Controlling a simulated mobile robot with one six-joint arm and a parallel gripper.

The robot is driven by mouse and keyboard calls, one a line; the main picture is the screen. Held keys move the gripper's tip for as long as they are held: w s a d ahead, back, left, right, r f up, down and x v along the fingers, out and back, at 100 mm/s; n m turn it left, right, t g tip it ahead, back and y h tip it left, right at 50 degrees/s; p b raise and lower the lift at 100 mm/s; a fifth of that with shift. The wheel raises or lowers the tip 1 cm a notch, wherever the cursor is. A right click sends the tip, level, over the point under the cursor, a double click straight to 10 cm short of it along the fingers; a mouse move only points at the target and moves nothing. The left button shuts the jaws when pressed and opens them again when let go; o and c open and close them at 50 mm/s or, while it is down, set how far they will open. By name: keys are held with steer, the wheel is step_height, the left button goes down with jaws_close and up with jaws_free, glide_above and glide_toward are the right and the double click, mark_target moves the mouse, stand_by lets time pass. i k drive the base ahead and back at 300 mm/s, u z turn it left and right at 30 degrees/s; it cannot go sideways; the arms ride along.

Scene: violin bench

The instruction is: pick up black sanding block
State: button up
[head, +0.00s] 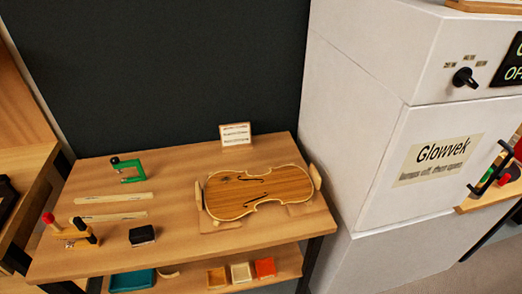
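The black sanding block (142,235) lies on the wooden bench top (180,250) near its front edge, left of the middle. It is a small dark block with a paler lower edge. Nothing touches it in the head view. My gripper is not in view.
A violin body (258,193) rests on a cradle to the right. Two pale strips (110,198) and a green clamp (128,170) lie behind the block. A small rack with red and black handles (72,236) stands to its left. A white cabinet (390,130) flanks the bench.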

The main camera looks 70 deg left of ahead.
mark_target(146, 234)
steer(key=u, duration=0.7)
steer(key=k, duration=0.1)
steer(key=u, duration=3.1)
steer(key=k, duration=0.75)
steer(key=z, duration=0.2)
steer(key=i, duration=0.75)
